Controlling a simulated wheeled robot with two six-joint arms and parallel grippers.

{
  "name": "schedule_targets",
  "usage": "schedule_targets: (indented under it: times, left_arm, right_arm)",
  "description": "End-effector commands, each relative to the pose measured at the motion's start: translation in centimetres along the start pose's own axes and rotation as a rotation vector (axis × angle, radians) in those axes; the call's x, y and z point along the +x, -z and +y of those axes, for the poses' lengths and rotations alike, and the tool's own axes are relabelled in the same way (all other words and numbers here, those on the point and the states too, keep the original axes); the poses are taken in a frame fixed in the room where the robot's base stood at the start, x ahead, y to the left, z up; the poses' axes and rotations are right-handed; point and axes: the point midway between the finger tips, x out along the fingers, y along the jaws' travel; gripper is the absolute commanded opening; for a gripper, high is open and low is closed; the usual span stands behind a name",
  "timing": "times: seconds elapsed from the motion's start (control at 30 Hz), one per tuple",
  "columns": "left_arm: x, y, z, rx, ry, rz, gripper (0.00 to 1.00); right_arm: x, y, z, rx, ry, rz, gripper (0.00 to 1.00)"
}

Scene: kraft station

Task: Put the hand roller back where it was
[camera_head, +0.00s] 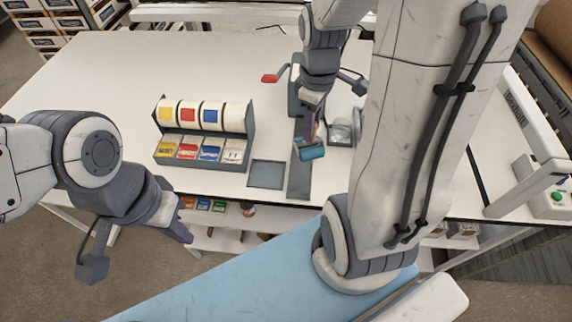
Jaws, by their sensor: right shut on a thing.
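A blue-teal object, which looks like the hand roller (310,151), hangs at the end of my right gripper (312,128) near the front middle of the white table. The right gripper is shut on it; its handle is mostly hidden by the fingers. The roller shows in front of a grey strip (299,183); I cannot tell whether they touch. My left gripper (137,250) is at the lower left, in front of the table edge, with its fingers wide apart and empty.
A label dispenser (249,122) with yellow, red, blue and white rolls stands left of the roller. A dark square pad (266,174) lies beside it. A clear tape roll (341,132) and a red-handled device (270,78) are close by. The white table (100,85) is bare at left.

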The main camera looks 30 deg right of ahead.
Motion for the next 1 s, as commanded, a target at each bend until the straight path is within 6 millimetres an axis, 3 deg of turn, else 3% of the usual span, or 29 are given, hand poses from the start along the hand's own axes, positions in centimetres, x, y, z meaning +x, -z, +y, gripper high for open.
schedule_targets:
  times: [0.5, 0.73, 1.0]
  left_arm:
    - [-3.0, 0.1, 0.2, 0.005, 0.000, 0.000, 0.00]
    - [-3.4, 0.2, 0.2, 0.006, 0.000, 0.000, 0.00]
    - [-4.4, 0.2, 0.3, 0.007, 0.000, 0.000, 0.00]
  right_arm:
    - [5.9, 9.1, -4.8, -0.008, 0.003, -0.004, 0.00]
    - [7.3, 10.0, -5.3, -0.002, 0.002, -0.003, 0.00]
    - [10.4, 9.8, -5.2, 0.000, 0.002, -0.002, 0.00]
